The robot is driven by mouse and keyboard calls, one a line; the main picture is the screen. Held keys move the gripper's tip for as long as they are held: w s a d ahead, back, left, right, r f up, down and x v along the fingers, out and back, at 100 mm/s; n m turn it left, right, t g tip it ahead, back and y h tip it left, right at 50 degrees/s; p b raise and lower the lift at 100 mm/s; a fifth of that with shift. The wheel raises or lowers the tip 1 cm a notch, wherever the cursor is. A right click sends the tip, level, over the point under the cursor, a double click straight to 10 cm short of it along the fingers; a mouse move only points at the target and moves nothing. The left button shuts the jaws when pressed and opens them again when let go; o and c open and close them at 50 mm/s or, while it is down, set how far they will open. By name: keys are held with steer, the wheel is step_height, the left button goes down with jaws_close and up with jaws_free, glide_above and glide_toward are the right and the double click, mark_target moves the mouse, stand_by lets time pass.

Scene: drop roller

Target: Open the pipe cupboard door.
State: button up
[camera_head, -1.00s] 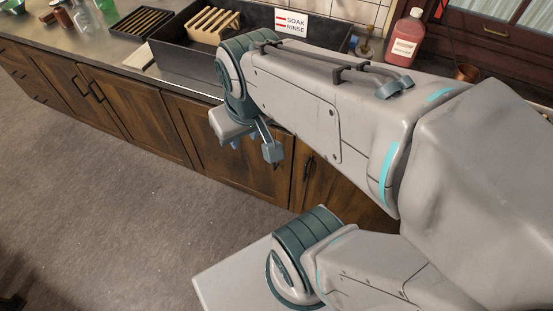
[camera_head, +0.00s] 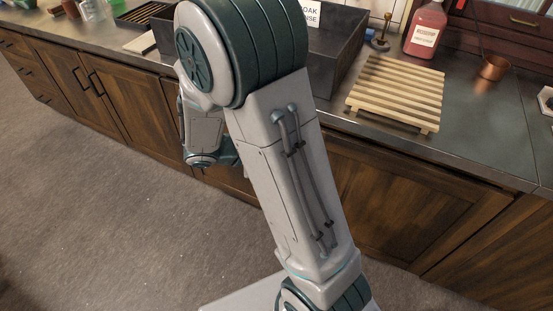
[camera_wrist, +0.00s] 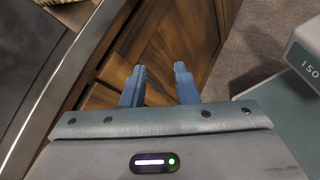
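Dark wooden cupboard fronts run under the counter. In the head view, my raised arm hides most of the doors below the dark sink (camera_head: 335,65); a strip of one cupboard front (camera_head: 228,180) shows beside my wrist, and its handle is hidden. I cannot tell which door is the pipe cupboard's. In the wrist view, a wooden door panel (camera_wrist: 182,32) lies beyond my gripper (camera_wrist: 160,82), whose two blue fingers are apart with nothing between them. No door looks open. I see no handle between the fingers, and contact with the wood cannot be told.
The counter edge (camera_head: 470,172) runs above the cupboards. A slatted wooden rack (camera_head: 398,92), a red bottle (camera_head: 425,30) and a copper cup (camera_head: 494,67) stand on the counter. Black handles (camera_head: 96,87) mark a closed door pair at left. The grey floor (camera_head: 110,220) in front is clear.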

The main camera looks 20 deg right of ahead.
steer(key=w+a+f+n+t+h+b, duration=0.25)
steer(key=w+f+n+t+b, duration=0.3)
steer(key=f, duration=0.45)
steer(key=w+a+f+n+t+h+b, duration=0.1)
steer(key=w+a+f+n+t+b, duration=0.35)
steer(key=f, duration=0.55)
steer(key=shift+n, duration=0.8)
steer(key=x, duration=1.5)
steer(key=shift+d+r, duration=0.2)
steer(key=shift+d, duration=0.15)
jaws_close()
